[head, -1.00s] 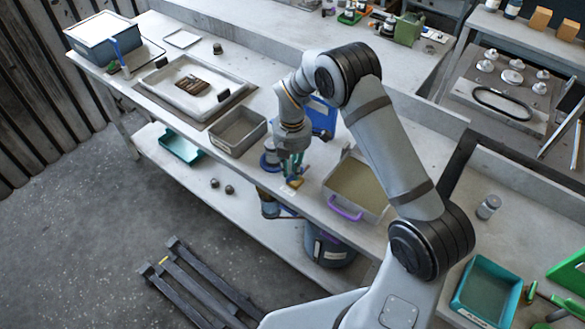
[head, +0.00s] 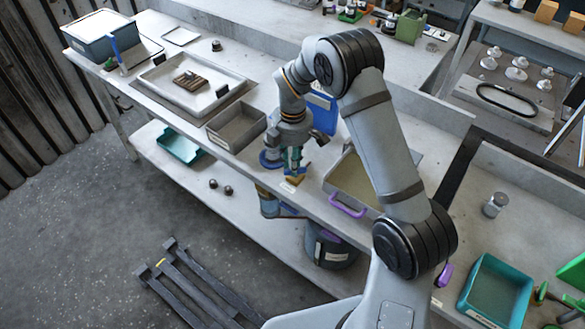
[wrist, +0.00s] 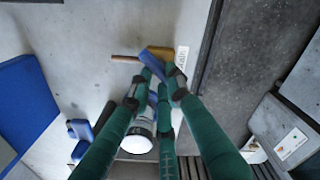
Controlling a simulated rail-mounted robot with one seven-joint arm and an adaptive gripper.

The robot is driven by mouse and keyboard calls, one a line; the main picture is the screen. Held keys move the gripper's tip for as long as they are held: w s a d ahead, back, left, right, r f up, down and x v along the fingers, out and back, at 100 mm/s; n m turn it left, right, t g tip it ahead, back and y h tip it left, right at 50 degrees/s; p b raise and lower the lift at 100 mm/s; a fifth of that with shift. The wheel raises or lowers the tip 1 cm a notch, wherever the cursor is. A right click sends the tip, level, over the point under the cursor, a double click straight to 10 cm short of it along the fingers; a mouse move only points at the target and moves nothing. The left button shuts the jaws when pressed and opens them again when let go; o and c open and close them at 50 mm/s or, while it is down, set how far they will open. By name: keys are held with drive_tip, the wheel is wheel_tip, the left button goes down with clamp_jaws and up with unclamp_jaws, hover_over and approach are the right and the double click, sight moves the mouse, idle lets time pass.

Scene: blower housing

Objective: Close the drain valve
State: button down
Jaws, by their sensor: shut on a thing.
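The drain valve is at the front edge of the long bench, with a round blue part (head: 268,161) showing left of my gripper in the head view. A small yellow-tan and blue lever piece (wrist: 157,53) lies at my fingertips in the wrist view. My gripper (head: 293,168) points down over the valve, its teal fingers closed on the lever; they also show in the wrist view (wrist: 158,76). The fingers hide part of the lever and the valve body. A thin reddish-brown bar (wrist: 126,58) sticks out left of the lever.
A grey open bin (head: 236,128) stands left of my gripper, and a sand-coloured tray with a purple handle (head: 348,206) stands right. A blue panel (head: 323,115) stands behind. A dark bucket (head: 330,250) sits below the bench. The floor in front holds a dark low frame (head: 190,285).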

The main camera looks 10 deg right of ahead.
drive_tip(key=m+b, duration=0.1)
drive_tip(key=m, duration=0.1)
drive_tip(key=m+b, duration=0.2)
drive_tip(key=m, duration=0.1)
drive_tip(key=shift+w+d+f+m, duration=0.1)
drive_tip(key=shift+w+f+m, duration=0.05)
drive_tip(key=shift+m, duration=0.15)
drive_tip(key=shift+d+m+b, duration=0.2)
drive_tip(key=shift+m+b, duration=0.85)
drive_tip(key=shift+m, duration=0.95)
drive_tip(key=c, duration=1.7)
unclamp_jaws()
drive_tip(key=shift+c, duration=0.2)
drive_tip(key=shift+o, duration=0.5)
wheel_tip(320, 180, up, 12)
